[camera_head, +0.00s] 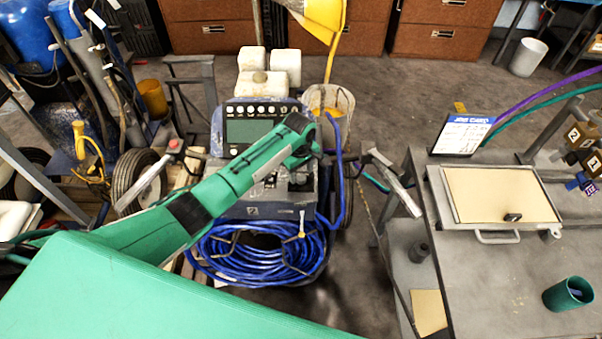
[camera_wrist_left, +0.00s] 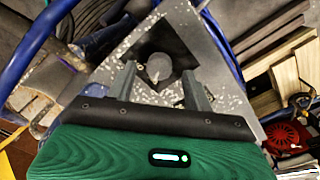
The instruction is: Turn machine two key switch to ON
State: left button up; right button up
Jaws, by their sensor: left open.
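The line striper has a control box (camera_head: 262,203) with a small pale label on its front. In the left wrist view, a round grey knob, apparently the key switch (camera_wrist_left: 158,67), sits on a black square plate (camera_wrist_left: 150,43) on a speckled grey panel (camera_wrist_left: 208,62). My left gripper (camera_wrist_left: 160,78) is open, its two fingers on either side of the knob in the picture. I cannot tell whether they touch it. In the head view my left arm reaches over the machine, and the wrist hides part of the box top.
A display panel (camera_head: 247,131) stands behind the box, and coiled blue hose (camera_head: 255,265) hangs in front. A grey table (camera_head: 485,275) on the right holds a framed tan board (camera_head: 500,195) and a green cup (camera_head: 568,293). Hoses and a wheel (camera_head: 138,180) crowd the left.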

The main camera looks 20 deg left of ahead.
pick_arm(q)
jog(key=shift+f, duration=1.05)
jog(key=c, duration=1)
jog(key=shift+o, duration=0.2)
